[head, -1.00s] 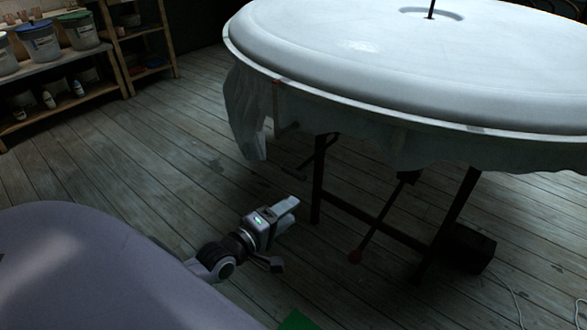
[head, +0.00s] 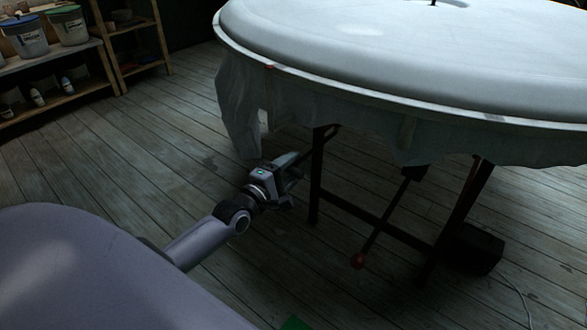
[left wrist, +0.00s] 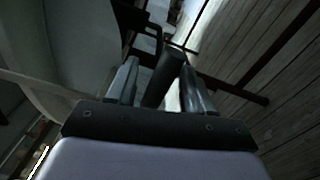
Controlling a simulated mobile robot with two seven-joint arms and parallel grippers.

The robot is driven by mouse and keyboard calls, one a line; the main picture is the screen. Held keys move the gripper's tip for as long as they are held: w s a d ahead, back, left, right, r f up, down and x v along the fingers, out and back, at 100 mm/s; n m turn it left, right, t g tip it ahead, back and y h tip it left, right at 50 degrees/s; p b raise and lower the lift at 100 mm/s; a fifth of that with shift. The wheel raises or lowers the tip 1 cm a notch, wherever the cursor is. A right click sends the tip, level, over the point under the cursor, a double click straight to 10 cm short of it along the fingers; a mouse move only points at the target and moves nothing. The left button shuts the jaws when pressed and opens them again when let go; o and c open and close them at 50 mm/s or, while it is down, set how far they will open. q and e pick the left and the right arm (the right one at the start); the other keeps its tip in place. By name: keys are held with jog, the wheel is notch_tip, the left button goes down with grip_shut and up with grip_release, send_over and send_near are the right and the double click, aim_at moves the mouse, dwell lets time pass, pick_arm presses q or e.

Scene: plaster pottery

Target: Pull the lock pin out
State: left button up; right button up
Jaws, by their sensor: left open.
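My left gripper (head: 298,164) is open under the front left edge of the round table, beside the dark table leg. In the left wrist view, a dark round bar (left wrist: 167,72) stands between the two open fingers, which are apart from each other. It appears to be the dark bar (head: 327,138) that sticks out from the top of the leg in the head view. I cannot tell for sure that this bar is the lock pin, nor whether the fingers touch it. My right gripper is not in view.
The large white round plaster top (head: 400,50) overhangs the work area, with a ragged cloth (head: 240,105) hanging at its left. A black box (head: 474,248) lies at right. Shelves (head: 60,60) stand back left.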

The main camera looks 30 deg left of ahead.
pick_arm(q)
jog(key=shift+w, duration=0.55)
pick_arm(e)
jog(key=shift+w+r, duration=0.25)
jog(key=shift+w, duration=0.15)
pick_arm(q)
grip_shut()
jog(key=shift+f+b, duration=0.5)
notch_tip(320, 180, down, 4)
jog(key=shift+r+b, duration=0.15)
jog(key=shift+b, duration=1.1)
grip_release()
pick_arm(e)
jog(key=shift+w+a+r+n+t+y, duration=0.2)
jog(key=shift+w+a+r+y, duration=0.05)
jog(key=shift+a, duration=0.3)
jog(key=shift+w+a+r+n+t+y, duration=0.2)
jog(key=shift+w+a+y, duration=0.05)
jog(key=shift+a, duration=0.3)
